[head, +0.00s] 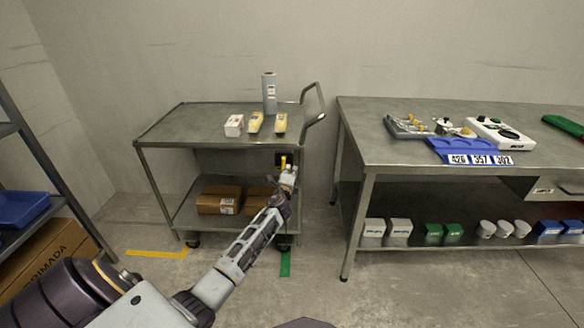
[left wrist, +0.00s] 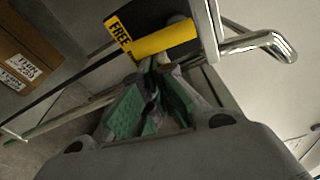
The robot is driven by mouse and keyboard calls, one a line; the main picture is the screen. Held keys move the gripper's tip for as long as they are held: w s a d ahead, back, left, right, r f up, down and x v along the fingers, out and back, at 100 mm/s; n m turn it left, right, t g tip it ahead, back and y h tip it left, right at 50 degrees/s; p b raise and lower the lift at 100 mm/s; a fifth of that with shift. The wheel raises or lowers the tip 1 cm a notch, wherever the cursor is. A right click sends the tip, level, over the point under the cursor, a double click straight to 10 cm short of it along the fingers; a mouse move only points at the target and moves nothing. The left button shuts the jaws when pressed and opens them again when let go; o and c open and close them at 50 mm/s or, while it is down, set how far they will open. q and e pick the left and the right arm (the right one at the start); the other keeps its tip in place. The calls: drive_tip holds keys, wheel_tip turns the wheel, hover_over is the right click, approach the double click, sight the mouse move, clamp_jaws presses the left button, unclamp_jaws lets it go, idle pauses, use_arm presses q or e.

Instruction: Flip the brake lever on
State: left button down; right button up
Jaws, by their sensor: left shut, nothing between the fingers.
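The brake lever (left wrist: 166,40) is a yellow bar in the left wrist view, beside a black and yellow label with the letters "FREE" (left wrist: 118,36). In the head view the lever (head: 283,162) is a small yellow piece on the dark plate at the cart's right front. My left gripper (left wrist: 152,66) is shut and empty, its green-padded fingertips close under the lever. I cannot tell whether they touch it. In the head view my left gripper (head: 288,172) partly covers the plate. My right gripper is in neither view.
The metal cart (head: 165,128) carries a grey roll (head: 269,92) and several small packs on top, with cardboard boxes (head: 219,200) on its lower shelf. A workbench (head: 375,155) with trays and a scale stands to the right. A shelf (head: 38,150) stands at left. Floor between cart and bench is clear.

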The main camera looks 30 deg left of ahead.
use_arm(q)
drive_tip(key=shift+s+a+f+m+g+p, duration=0.15)
drive_tip(key=shift+a+m+p, duration=0.1)
drive_tip(key=shift+m+p, duration=0.55)
drive_tip(key=shift+s+a+f+m+g+p, duration=0.1)
drive_tip(key=shift+s+a+f+m+p, duration=0.15)
drive_tip(key=shift+m+p, duration=0.55)
drive_tip(key=shift+s+a+f+m+g+p, duration=0.15)
drive_tip(key=shift+a+m+p, duration=0.15)
drive_tip(key=shift+m+p, duration=0.5)
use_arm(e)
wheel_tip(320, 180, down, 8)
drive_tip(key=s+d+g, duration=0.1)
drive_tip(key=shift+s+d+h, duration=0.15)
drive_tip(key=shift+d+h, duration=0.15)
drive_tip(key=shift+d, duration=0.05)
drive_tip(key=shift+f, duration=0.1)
use_arm(q)
drive_tip(key=shift+w+d+b, duration=0.1)
drive_tip(key=shift+w+b, duration=0.05)
drive_tip(key=shift+b, duration=0.2)
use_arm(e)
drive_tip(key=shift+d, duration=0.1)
